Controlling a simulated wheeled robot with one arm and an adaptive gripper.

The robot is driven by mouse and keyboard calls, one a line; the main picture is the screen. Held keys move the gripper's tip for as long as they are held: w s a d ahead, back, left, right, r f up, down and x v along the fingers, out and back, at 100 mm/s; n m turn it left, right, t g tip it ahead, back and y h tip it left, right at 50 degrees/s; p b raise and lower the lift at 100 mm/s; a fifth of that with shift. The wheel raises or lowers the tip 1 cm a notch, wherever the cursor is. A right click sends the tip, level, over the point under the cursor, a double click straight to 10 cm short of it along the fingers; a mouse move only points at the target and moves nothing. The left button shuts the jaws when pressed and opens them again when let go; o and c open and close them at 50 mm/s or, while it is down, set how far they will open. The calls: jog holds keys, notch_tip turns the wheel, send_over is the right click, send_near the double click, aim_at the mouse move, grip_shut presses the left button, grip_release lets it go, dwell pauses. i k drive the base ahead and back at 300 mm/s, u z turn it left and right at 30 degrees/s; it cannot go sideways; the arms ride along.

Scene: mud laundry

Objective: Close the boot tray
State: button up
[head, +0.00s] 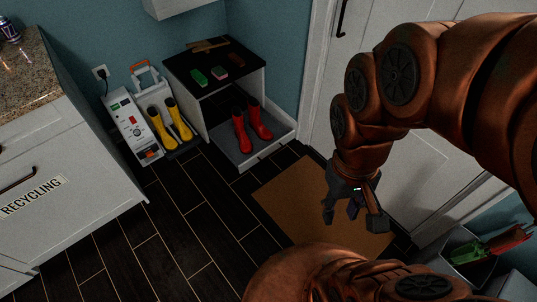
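The boot tray (268,154) is a grey pull-out tray with a pale front wall. It sticks out of the bottom of a small cabinet with a black top (232,70). A pair of red boots (241,133) stands upright on it. My gripper (353,217) points down over the brown mat, to the right of the tray and apart from it. Its two dark fingers are spread, with nothing seen held between them. The back of the tray is in shadow inside the cabinet.
Yellow boots (168,130) and a white appliance (131,128) stand left of the cabinet. A brown mat (290,202) lies in front of the white door (390,28). A recycling cabinet (62,175) is at left. A bin with tools (470,250) is at lower right. The dark floor between is clear.

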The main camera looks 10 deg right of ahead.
aim_at(223, 135)
jog(key=u, duration=0.6)
jog(key=i, duration=0.55)
jog(key=u, duration=0.5)
jog(key=i, duration=1.05)
jog(key=z, duration=0.7)
